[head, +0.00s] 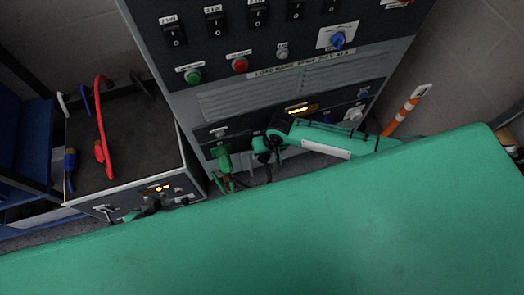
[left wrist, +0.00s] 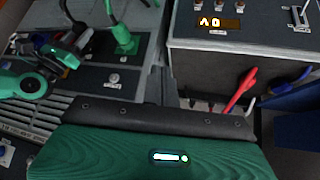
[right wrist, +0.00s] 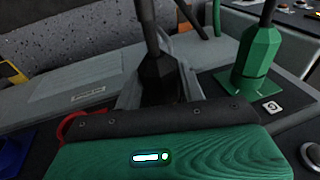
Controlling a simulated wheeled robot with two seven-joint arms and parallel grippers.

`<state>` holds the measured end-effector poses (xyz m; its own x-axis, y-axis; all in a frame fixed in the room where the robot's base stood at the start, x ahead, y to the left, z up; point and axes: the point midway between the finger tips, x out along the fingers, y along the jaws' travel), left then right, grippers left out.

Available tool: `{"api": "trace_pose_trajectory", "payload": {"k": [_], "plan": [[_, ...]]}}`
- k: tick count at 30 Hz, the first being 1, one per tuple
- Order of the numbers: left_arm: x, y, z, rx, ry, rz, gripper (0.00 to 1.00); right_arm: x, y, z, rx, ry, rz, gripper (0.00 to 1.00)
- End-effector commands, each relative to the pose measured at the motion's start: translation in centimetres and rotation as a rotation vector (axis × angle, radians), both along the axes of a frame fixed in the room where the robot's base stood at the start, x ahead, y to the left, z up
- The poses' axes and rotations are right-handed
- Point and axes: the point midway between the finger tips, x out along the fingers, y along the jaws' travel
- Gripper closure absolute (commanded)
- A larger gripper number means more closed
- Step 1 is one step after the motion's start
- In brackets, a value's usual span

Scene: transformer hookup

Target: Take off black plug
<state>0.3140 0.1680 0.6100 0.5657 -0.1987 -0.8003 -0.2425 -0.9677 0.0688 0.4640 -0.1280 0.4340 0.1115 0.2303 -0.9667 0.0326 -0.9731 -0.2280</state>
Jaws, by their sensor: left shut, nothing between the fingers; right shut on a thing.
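The black plug (right wrist: 158,78) stands between the fingers of my right gripper (right wrist: 160,85) in the right wrist view, its cable rising from the top. The gripper is shut on it. The plug's lower end is hidden, so I cannot tell whether it sits in its socket. In the head view, the right gripper (head: 264,148) is at the lower front of the load bank (head: 290,78), right of the green plug (head: 224,160). My left gripper (left wrist: 172,82) is shut and empty in the left wrist view, between the load bank and the transformer box; it is mostly hidden in the head view.
The green plug (right wrist: 258,55) stands close to the right of the black plug. The transformer box (head: 120,135) is at left, with a red lead (head: 103,130) and a blue-ended lead (head: 70,165) on top. An orange-striped post (head: 402,115) stands at right. My green body covers the foreground.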

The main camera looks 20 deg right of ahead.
Motion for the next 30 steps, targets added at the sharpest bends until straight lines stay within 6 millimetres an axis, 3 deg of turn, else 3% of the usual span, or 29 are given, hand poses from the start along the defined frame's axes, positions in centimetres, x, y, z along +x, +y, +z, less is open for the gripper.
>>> {"api": "trace_pose_trajectory", "payload": {"k": [23, 30], "plan": [[-2.8, 3.6, 1.5, 0.099, 0.221, 0.053, 1.0, 0.0, 0.2, 0.2, -0.091, -0.003, -0.001, 0.87], [-2.7, 3.8, 0.1, 0.109, 0.259, 0.055, 1.0, 0.0, 0.3, 0.3, -0.143, -0.004, 0.001, 0.87]]}}
